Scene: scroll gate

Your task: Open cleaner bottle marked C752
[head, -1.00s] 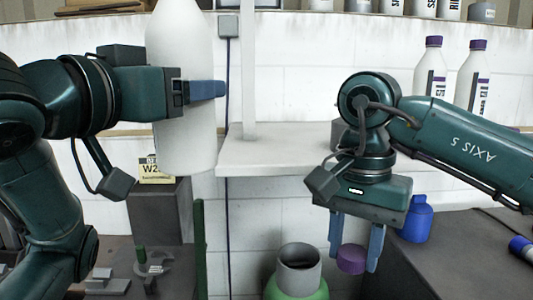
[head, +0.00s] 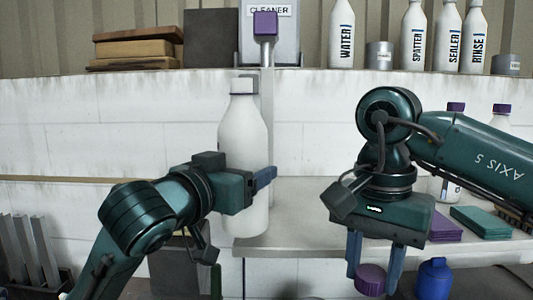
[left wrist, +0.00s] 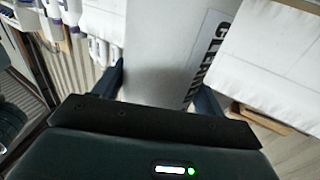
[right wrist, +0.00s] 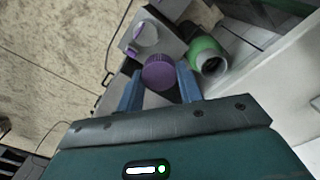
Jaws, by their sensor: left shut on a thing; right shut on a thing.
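A tall white bottle (head: 243,150) stands upright in my left gripper (head: 262,180). In the left wrist view, the bottle (left wrist: 165,50) fills the space between the fingers and shows part of a dark "CLEANER" label. No C752 mark is readable. My right gripper (head: 376,266) is shut on a purple cap (head: 370,279), away from the bottle at lower right. The cap also shows in the right wrist view (right wrist: 159,73).
A white shelf (head: 300,232) lies behind the grippers, with purple and teal blocks (head: 480,221) at right. A post with a purple block (head: 265,24) rises behind the bottle. Labelled bottles (head: 413,35) line the upper ledge. A blue bottle (head: 433,278) stands right of the right gripper.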

